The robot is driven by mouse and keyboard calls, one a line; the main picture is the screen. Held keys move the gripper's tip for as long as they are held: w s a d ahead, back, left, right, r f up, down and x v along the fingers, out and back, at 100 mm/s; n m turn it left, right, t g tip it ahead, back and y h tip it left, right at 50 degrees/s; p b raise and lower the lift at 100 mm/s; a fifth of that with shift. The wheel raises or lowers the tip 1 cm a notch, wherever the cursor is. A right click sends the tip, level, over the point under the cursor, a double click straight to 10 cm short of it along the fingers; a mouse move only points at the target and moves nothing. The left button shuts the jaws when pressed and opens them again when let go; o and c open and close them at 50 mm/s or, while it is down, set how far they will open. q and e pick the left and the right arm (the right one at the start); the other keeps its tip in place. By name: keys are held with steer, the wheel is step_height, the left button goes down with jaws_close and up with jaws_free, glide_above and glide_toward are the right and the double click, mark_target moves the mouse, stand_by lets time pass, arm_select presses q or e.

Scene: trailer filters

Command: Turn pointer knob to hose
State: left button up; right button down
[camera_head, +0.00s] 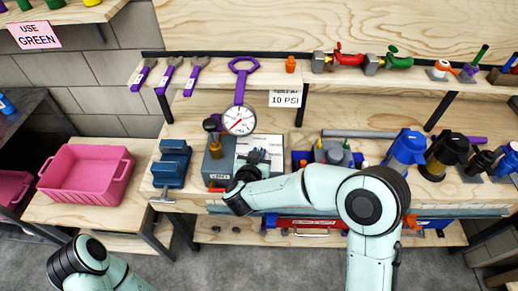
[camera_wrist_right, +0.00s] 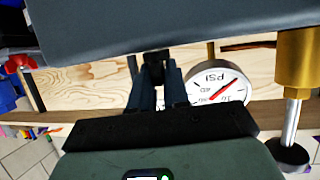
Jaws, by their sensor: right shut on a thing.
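The grey box (camera_head: 220,165) with a white label panel stands on the bench. My right gripper (camera_head: 257,157) is at its front, its fingertips partly hidden by the wrist. In the right wrist view, the gripper (camera_wrist_right: 157,75) is shut on a small dark piece, the pointer knob (camera_wrist_right: 154,57), against the box's grey face (camera_wrist_right: 150,25). The knob's pointing direction and the hose marking cannot be made out. A round PSI gauge (camera_head: 239,120) is above the box; it also shows in the right wrist view (camera_wrist_right: 218,88). My left gripper is out of view.
A brass fitting (camera_wrist_right: 296,60) with a steel rod and black ball end is right of the gripper in the wrist view. A blue vise (camera_head: 171,165) stands left of the box, a pink bin (camera_head: 87,172) farther left. Blue and black filters (camera_head: 405,150) stand at right.

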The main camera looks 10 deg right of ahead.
steer(key=m+h+p, duration=0.1)
steer(key=m+g+h+p, duration=0.1)
steer(key=h, duration=0.1)
steer(key=shift+w+a+r+m+g, duration=0.2)
steer(key=shift+m+g, duration=0.1)
steer(key=shift+m, duration=0.1)
arm_select(q)
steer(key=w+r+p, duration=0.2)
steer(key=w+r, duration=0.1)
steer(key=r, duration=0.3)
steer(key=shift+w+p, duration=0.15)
steer(key=shift+p, duration=0.15)
arm_select(e)
steer(key=shift+d+f+m+g+h, duration=0.1)
steer(key=shift+f+m+g+h, duration=0.05)
steer(key=shift+m+g+h, duration=1.2)
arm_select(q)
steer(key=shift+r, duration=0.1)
arm_select(e)
steer(key=shift+m, duration=0.25)
steer(key=c, duration=1.2)
jaws_free()
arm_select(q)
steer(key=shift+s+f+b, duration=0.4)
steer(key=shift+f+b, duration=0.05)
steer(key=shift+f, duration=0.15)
arm_select(e)
steer(key=v, duration=1.3)
